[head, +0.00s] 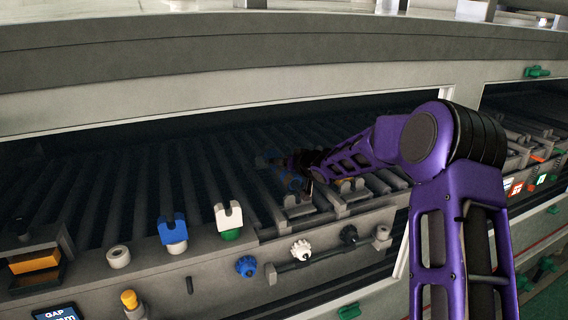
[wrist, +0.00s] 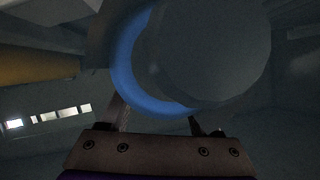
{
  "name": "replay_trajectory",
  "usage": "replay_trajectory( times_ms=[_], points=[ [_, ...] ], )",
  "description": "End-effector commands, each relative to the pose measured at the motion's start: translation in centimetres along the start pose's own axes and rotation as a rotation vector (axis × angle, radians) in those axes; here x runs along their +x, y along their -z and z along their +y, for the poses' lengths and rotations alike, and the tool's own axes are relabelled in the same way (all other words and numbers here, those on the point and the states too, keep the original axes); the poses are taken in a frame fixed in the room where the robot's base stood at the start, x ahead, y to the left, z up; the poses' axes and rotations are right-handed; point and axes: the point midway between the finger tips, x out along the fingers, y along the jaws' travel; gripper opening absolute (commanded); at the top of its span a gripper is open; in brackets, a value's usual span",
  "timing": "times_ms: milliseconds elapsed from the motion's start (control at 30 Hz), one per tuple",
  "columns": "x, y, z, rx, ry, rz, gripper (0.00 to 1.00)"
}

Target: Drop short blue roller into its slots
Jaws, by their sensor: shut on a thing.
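My gripper (head: 300,172) is at the far end of my purple arm, reaching into the dark conveyor opening. It is shut on the short blue roller (head: 290,183), which shows as a small blue shape in shadow above the grey rollers. In the wrist view, the short blue roller (wrist: 126,72) is a big round end with a blue rim around a grey face, between the two fingers of my gripper (wrist: 158,112). Grey notched brackets (head: 298,203) stand near it at the bed's front edge. Whether the roller touches them is too dark to tell.
Long grey rollers (head: 190,185) fill the bed behind the front ledge (head: 200,258). An orange block (head: 35,261) is at the left. The opening's upper frame (head: 220,115) hangs above my arm.

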Motion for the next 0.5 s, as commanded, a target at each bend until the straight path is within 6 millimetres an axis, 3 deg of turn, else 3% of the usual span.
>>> replay_trajectory(
  times_ms=[500],
  points=[
    [0.5,-1.1,0.4,0.001,0.001,0.002,0.00]
  ],
)
